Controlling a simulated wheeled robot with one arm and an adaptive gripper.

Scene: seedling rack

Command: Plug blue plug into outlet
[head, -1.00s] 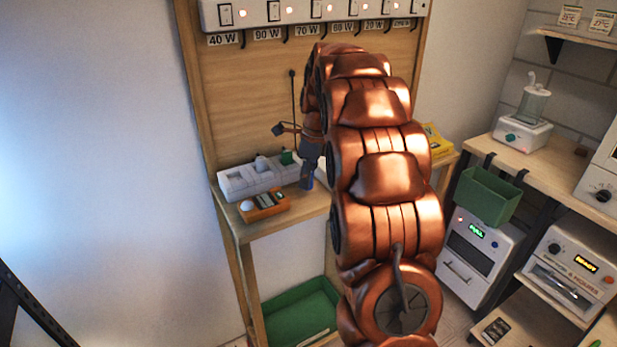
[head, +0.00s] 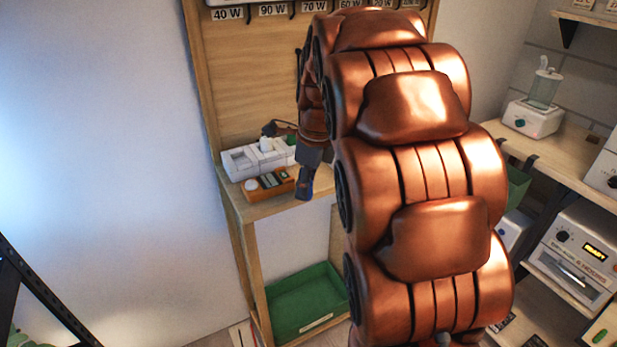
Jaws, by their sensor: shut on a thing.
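The white outlet strip (head: 238,164) lies on the wooden shelf, with a white plug (head: 266,144) standing in it and a green one (head: 291,139) near its right end. My gripper (head: 305,193) points down at the shelf's front edge, right of and in front of the strip. It is shut on a small dark blue thing, which looks like the blue plug (head: 306,184). The plug is apart from the strip in the picture. My copper arm hides the strip's right end and much of the shelf.
A small orange-brown box (head: 268,186) with a white knob sits in front of the strip, left of my gripper. A green tray (head: 306,300) lies below the shelf. A right-hand bench (head: 560,140) holds a humidifier-like device (head: 536,112).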

